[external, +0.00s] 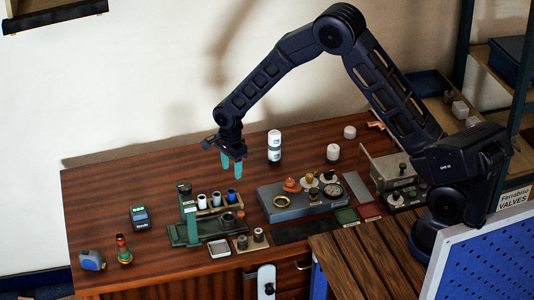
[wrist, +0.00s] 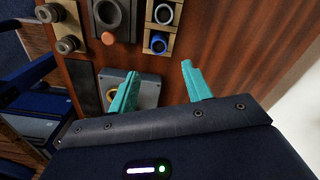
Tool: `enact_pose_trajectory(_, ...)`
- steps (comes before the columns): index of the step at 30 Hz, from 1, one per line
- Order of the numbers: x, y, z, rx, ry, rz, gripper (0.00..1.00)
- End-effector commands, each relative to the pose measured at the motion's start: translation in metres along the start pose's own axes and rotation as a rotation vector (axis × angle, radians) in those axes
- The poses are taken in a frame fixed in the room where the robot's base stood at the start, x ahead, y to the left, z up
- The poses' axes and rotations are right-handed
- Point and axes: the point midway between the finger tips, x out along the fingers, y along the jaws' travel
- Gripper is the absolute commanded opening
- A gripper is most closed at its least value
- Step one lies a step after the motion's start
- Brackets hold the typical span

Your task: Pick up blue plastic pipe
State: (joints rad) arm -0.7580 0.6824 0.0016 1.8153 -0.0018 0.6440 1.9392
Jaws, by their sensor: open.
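The blue plastic pipe (external: 232,197) stands upright at the right end of a row of short pipes in a wooden holder. In the wrist view the blue pipe (wrist: 158,43) shows as a blue-rimmed round opening in the tan holder (wrist: 173,31), beside a white-rimmed pipe (wrist: 163,13). My gripper (external: 231,161) is above the table, over and a little behind the holder, with its teal fingers pointing down. In the wrist view my gripper (wrist: 160,69) has its fingers spread with nothing between them. The pipe lies just beyond the fingertips in that view, apart from them.
A green press-like stand (external: 189,215) is left of the holder. A grey block (external: 290,203) carrying a brass ring and fittings is to the right. A white bottle (external: 274,146) stands behind. The table's left back area is clear.

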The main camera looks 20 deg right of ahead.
Motion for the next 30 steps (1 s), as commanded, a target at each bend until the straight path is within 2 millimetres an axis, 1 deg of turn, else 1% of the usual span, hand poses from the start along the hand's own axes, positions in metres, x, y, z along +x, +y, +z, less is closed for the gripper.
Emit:
enact_pose_trajectory(5, 0.018, 0.0, -0.001, 0.002, 0.0, 0.002, 0.49)
enact_pose_trajectory(9, 0.038, 0.0, 0.0, 0.001, 0.0, 0.002, 0.49)
enact_pose_trajectory(12, 0.05, 0.001, 0.0, -0.001, 0.001, 0.002, 0.49)
enact_pose_trajectory(19, 0.063, 0.0, 0.002, 0.0, 0.0, 0.001, 0.49)
enact_pose_trajectory(27, 0.098, 0.001, 0.005, 0.0, 0.0, 0.002, 0.49)
enact_pose_trajectory(30, 0.105, 0.0, 0.005, 0.0, 0.0, 0.0, 0.49)
